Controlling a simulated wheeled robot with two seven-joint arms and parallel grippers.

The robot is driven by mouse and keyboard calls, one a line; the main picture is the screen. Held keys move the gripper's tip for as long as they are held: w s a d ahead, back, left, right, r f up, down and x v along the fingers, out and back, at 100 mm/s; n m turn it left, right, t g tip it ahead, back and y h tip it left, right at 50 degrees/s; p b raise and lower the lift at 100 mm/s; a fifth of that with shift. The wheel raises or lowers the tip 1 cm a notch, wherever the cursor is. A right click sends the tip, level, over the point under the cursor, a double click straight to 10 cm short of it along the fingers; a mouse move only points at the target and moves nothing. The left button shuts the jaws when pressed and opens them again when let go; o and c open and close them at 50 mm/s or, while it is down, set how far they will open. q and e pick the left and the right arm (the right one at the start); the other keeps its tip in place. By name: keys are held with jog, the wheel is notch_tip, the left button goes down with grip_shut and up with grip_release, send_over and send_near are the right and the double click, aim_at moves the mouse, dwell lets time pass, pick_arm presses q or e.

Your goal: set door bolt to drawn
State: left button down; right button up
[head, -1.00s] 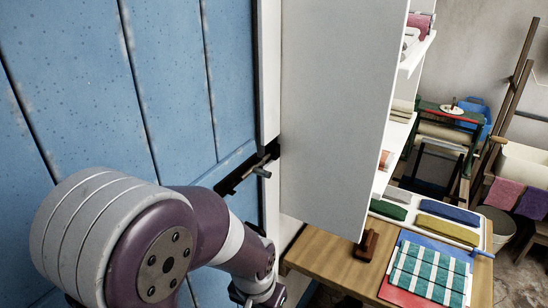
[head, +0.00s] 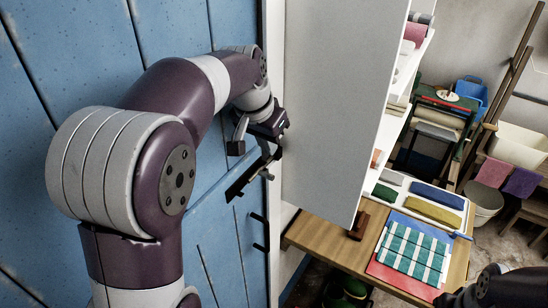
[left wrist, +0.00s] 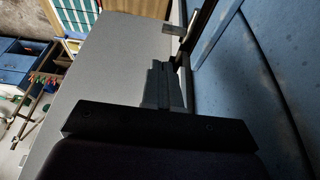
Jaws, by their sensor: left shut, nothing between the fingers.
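The door bolt (head: 242,182) is a dark bar with a small pale knob, fixed to the blue door (head: 215,235) near its right edge. In the head view my left gripper (head: 268,148) is just above the bolt, at the door's edge. In the left wrist view the left gripper's fingers (left wrist: 163,68) are together with nothing between them. The bolt's metal handle (left wrist: 176,29) shows just beyond and to the right of the fingertips. I cannot tell whether they touch. The bolt's far end is partly hidden.
A tall white panel (head: 330,110) stands close to the right of the bolt and the left gripper. Beyond it is a wooden table (head: 325,240) with folded cloths. A white basin (head: 518,140) and a stool stand farther right.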

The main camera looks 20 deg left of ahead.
pick_arm(q)
jog(key=b, duration=0.3)
send_over(272, 177)
notch_tip(272, 177, down, 5)
jog(key=shift+f, duration=0.1)
jog(key=shift+p+x, duration=0.95)
jog(key=shift+x, duration=1.1)
jog(key=shift+w, duration=0.1)
jog(key=shift+f, duration=0.1)
